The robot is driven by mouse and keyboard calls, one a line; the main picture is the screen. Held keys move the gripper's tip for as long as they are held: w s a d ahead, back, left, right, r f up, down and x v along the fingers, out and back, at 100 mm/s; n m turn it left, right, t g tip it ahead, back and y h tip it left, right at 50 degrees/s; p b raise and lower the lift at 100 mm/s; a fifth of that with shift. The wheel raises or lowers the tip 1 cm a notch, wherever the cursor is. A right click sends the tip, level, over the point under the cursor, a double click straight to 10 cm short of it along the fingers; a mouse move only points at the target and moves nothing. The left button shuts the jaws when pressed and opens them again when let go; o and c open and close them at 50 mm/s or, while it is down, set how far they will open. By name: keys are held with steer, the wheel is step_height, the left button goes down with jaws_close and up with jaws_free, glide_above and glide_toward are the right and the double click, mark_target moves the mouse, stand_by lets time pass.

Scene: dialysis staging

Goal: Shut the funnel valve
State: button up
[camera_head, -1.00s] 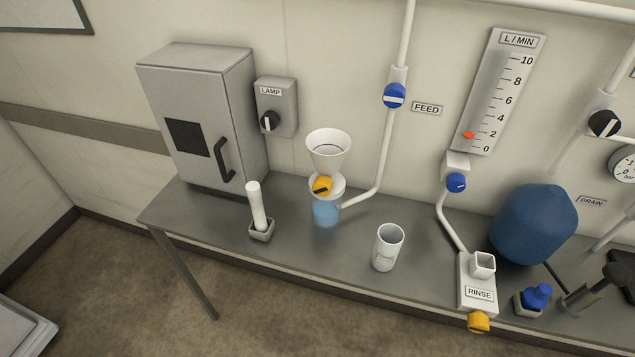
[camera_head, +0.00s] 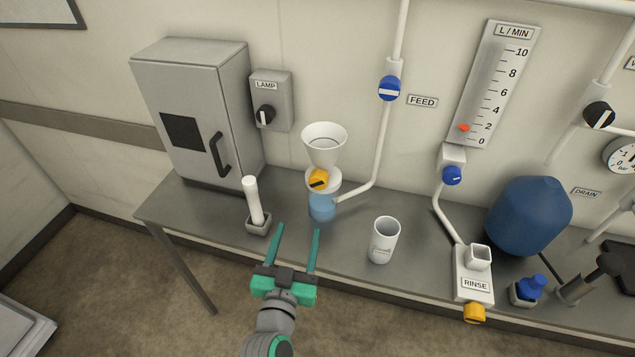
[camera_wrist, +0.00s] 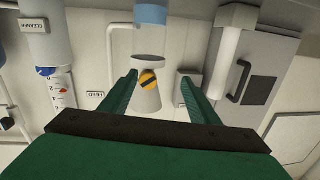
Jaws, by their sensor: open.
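The funnel valve (camera_head: 318,179) is a yellow knob with a dark bar, on the front of the fitting under the white funnel (camera_head: 324,146). A clear vessel with blue liquid (camera_head: 322,205) stands below it on the bench. In the head view the knob's bar looks slightly tilted. My gripper (camera_head: 298,229) is open and empty, in front of the funnel and lower, near the bench's front edge. In the wrist view, which looks upside down, the yellow knob (camera_wrist: 149,80) shows between the two green fingers (camera_wrist: 158,80), apart from them.
A white tube in a holder (camera_head: 254,203) stands left of my gripper, and a white cup (camera_head: 384,240) stands to its right. A grey cabinet (camera_head: 190,110) and a lamp switch (camera_head: 265,112) are at the left. A white pipe (camera_head: 378,165) runs close right of the funnel.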

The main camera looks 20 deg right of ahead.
mark_target(317, 183)
steer(key=w+d+r, duration=0.1)
steer(key=w+d, duration=0.1)
steer(key=w, duration=0.1)
steer(key=w+d+r+m+h, duration=0.1)
steer(key=w+d+r, duration=0.1)
steer(key=w+d, duration=0.1)
steer(key=w+d+r+m+h, duration=0.1)
steer(key=w+d+r, duration=0.1)
steer(key=w, duration=0.3)
steer(key=shift+d+g, duration=0.3)
steer(key=shift+d, duration=0.45)
